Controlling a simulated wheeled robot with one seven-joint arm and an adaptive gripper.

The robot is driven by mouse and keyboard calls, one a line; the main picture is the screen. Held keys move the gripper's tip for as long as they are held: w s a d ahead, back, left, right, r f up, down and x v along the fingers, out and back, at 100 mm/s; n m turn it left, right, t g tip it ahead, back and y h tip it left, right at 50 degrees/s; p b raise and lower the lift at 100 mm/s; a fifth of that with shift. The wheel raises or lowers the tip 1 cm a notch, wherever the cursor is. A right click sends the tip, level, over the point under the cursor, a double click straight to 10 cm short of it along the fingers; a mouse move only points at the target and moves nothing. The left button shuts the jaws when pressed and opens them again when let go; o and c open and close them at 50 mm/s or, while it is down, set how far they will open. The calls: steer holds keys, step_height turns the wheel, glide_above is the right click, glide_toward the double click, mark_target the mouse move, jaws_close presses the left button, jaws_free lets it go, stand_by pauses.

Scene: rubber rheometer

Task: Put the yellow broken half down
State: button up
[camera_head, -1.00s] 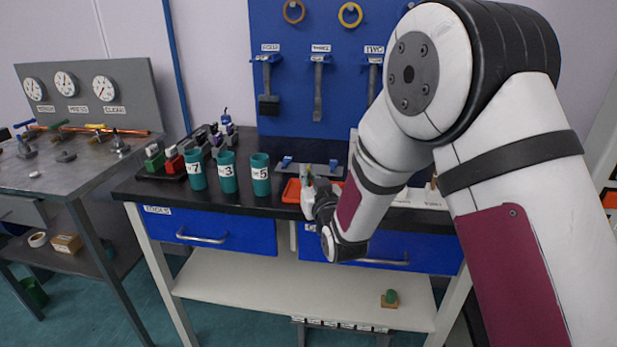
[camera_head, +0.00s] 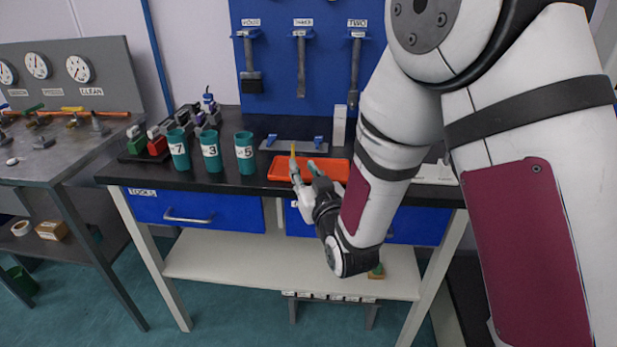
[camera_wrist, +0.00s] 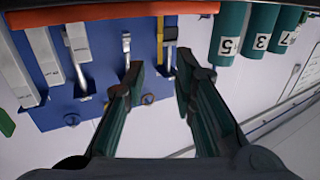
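A thin yellow strip (camera_head: 293,151), likely the yellow broken half, stands upright at the fingertips of my gripper (camera_head: 303,166) in the head view. In the wrist view a narrow yellow strip (camera_wrist: 160,28) shows beyond the fingertips, between the lines of the two fingers. My gripper (camera_wrist: 160,75) has its fingers apart there, with a clear gap and nothing visibly pinched. I cannot tell whether the strip touches a finger. In the head view my gripper is in front of the orange tray (camera_head: 335,170), near its left end.
Teal cups marked 7 (camera_head: 179,150), 3 (camera_head: 211,151) and 5 (camera_head: 245,152) stand left of the tray on the black bench top (camera_head: 125,176). A grey bar with blue clips (camera_head: 290,146) lies behind. Tools hang on the blue board (camera_head: 275,50). A side table with gauges stands at left.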

steer(key=shift+v, duration=1.45)
steer(key=shift+w+d+r, duration=0.1)
steer(key=s+d+r+m+g+h, duration=0.1)
steer(key=s+d+r+g+h, duration=0.2)
steer(key=s+d, duration=0.4)
steer(key=s+d+r+m+g+h, duration=0.1)
steer(key=s+d+g+h, duration=0.1)
steer(key=s+d+g, duration=0.45)
steer(key=s+d+r+m+g+h, duration=0.1)
steer(key=s+d+g, duration=0.2)
steer(key=s, duration=0.9)
steer(key=s+d+r+m+g+h, duration=0.1)
steer(key=s+d+g, duration=0.2)
steer(key=s, duration=0.9)
steer(key=d, duration=0.3)
steer(key=shift+s+d+r+m, duration=0.15)
steer(key=shift+s+d+m, duration=0.15)
steer(key=shift+s, duration=0.05)
